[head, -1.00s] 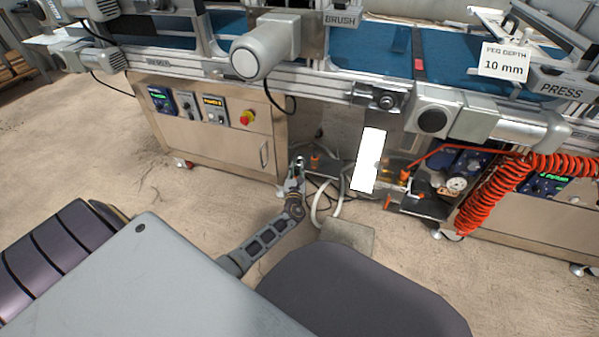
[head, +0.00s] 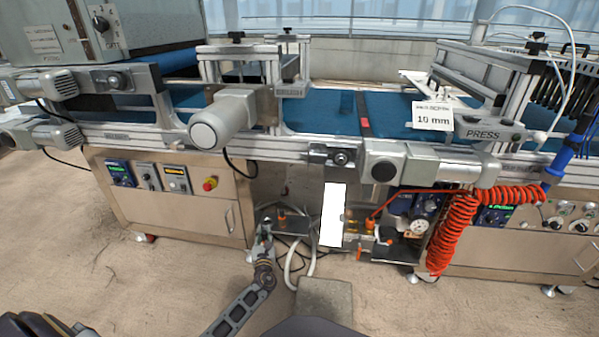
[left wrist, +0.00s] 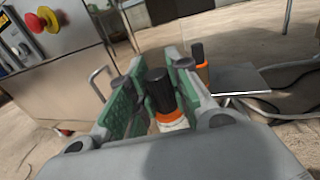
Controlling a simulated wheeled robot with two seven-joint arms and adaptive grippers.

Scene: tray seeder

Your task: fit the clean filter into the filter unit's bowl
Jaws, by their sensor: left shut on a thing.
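My left gripper (head: 264,236) reaches low in front of the gap between the two cabinets in the head view. In the left wrist view the green-padded fingers (left wrist: 150,108) are shut on a filter (left wrist: 161,95) with a dark top, an orange ring and a pale lower part. A second similar piece, dark-topped with an orange ring (left wrist: 201,68), stands beyond the right finger, by a grey plate (left wrist: 245,80). In the head view, orange-marked fittings (head: 364,243) sit low right of a white panel; I cannot make out the filter unit's bowl clearly. My right gripper is not in view.
A white upright panel (head: 333,214) and a coiled red hose (head: 455,232) stand right of my left gripper. A pressure gauge (head: 418,227) sits between them. Pale hoses (head: 290,265) lie on the floor.

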